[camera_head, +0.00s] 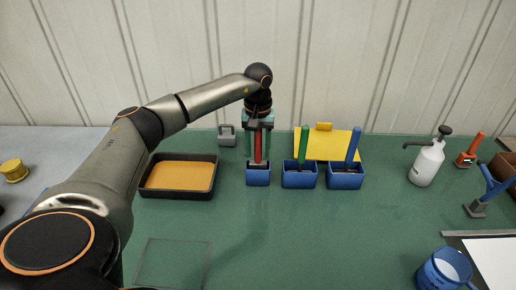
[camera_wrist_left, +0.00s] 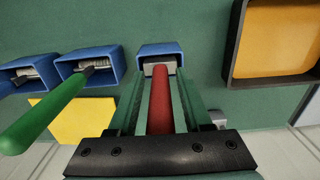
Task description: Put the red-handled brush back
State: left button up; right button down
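The red-handled brush (camera_head: 258,148) stands upright in the leftmost of three blue holders (camera_head: 258,178). In the left wrist view its red handle (camera_wrist_left: 160,105) runs up between my fingers, and its grey lower part shows at the mouth of the blue holder (camera_wrist_left: 160,49). My left gripper (camera_head: 258,155) points down over this holder. Its two green fingers (camera_wrist_left: 157,85) stand on either side of the handle with a gap on each side, so it looks open around the brush. The bristles are hidden inside the holder. My right gripper is not in view.
A green-handled brush (camera_head: 303,146) and a blue-handled brush (camera_head: 352,148) stand in the holders to the right. A black tray with orange filling (camera_head: 146,192) lies to the left. A yellow sheet (camera_head: 318,138) is behind. A white pump bottle (camera_head: 427,164) stands farther right. The front middle looks largely clear.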

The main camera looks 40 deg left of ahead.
pick_arm(q)
jog(key=shift+o, duration=0.8)
notch_tip(320, 180, up, 13)
jog(key=shift+f, duration=0.2)
